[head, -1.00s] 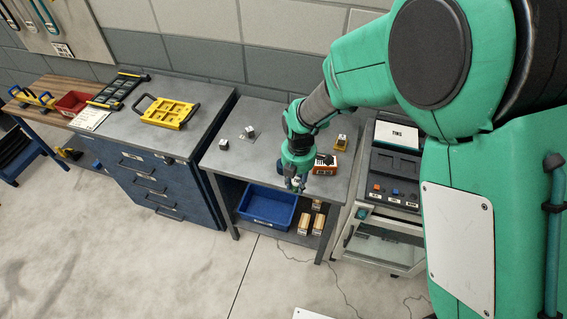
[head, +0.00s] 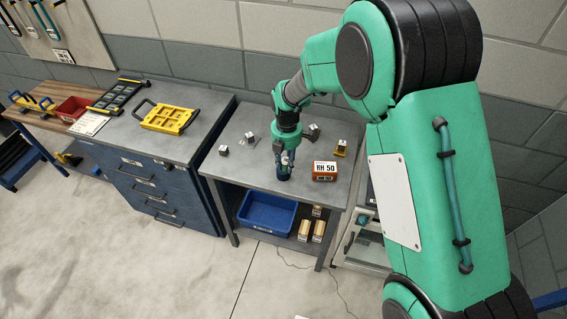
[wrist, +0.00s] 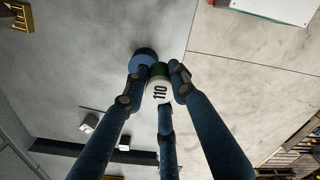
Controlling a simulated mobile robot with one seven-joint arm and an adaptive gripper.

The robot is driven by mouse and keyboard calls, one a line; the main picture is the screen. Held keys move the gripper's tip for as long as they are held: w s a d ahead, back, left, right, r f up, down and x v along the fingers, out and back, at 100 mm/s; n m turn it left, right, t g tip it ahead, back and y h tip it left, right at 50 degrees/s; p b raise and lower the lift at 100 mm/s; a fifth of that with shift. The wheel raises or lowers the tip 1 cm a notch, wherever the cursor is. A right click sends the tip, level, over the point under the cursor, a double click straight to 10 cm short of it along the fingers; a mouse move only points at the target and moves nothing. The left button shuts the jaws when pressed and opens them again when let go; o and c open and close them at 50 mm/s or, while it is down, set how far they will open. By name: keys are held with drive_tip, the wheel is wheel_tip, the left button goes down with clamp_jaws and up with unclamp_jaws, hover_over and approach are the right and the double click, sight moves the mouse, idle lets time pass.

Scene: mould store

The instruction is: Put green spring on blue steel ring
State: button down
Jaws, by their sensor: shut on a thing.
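My gripper (head: 284,168) is over the front part of the grey metal table. In the wrist view its blue fingers (wrist: 158,86) are shut around a small piece with a white band marked "110" and a green end, the green spring (wrist: 158,70). The blue steel ring (wrist: 144,58) shows as a dark blue round thing just beyond the spring, up and to the left. The spring's end overlaps the ring's edge in this view; I cannot tell the height gap or whether they touch. In the head view the fingers hide the ring.
An orange box (head: 325,171) marked "50" stands right of my gripper. A blue bin (head: 267,213) is on the lower shelf. The table's front edge is close.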

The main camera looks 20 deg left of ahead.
sight(283, 162)
drive_tip(key=shift+w+a+f, duration=0.1)
drive_tip(key=shift+w+a, duration=0.35)
drive_tip(key=shift+w, duration=0.3)
drive_tip(key=shift+w+a, duration=0.45)
drive_tip(key=shift+w, duration=0.25)
drive_tip(key=shift+f+b, duration=0.35)
drive_tip(key=shift+f, duration=1.45)
drive_tip(key=c, duration=1.4)
unclamp_jaws()
drive_tip(key=shift+f, duration=0.1)
wheel_tip(283, 162, up, 12)
drive_tip(key=p, duration=0.1)
